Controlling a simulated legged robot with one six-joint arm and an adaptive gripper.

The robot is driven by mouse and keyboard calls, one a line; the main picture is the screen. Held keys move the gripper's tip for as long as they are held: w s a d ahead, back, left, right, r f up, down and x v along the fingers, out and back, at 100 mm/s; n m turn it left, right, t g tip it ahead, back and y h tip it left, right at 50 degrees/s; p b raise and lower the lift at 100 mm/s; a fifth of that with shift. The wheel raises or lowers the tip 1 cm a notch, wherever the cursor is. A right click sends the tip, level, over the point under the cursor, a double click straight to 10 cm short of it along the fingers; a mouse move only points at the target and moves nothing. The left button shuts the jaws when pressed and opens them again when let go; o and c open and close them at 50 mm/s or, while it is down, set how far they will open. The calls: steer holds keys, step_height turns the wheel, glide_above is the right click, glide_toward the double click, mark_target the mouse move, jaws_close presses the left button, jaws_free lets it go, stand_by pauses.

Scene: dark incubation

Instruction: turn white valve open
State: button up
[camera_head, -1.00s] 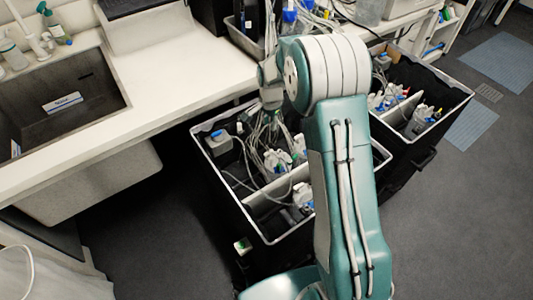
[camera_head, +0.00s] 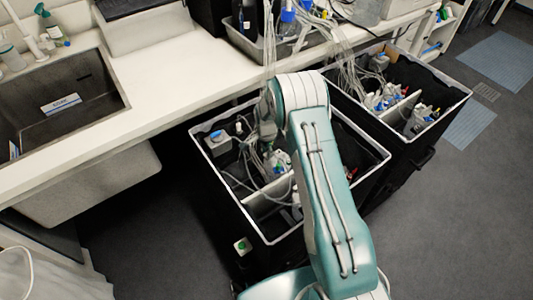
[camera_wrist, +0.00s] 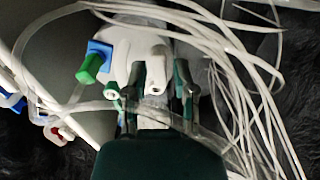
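A white valve (camera_wrist: 157,58) sits on a white rounded body at the top middle of the wrist view. My gripper (camera_wrist: 159,88) is at it, with one dark green finger on each side of its lower part. The fingers stand apart; I cannot tell whether they touch the valve. A valve with a green handle (camera_wrist: 90,68) and blue part is just left of the white one. In the head view my gripper (camera_head: 266,135) reaches down into the near black bin (camera_head: 228,212), and the white valve is not clear there.
Loose clear tubes (camera_wrist: 235,75) hang close along the right of my gripper and cross the upper left. A red valve (camera_wrist: 58,135) is at lower left. A second black bin (camera_head: 440,135) stands to the right. The white counter (camera_head: 150,105) runs behind.

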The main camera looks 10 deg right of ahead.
steer(key=shift+f, duration=0.9)
jaws_close()
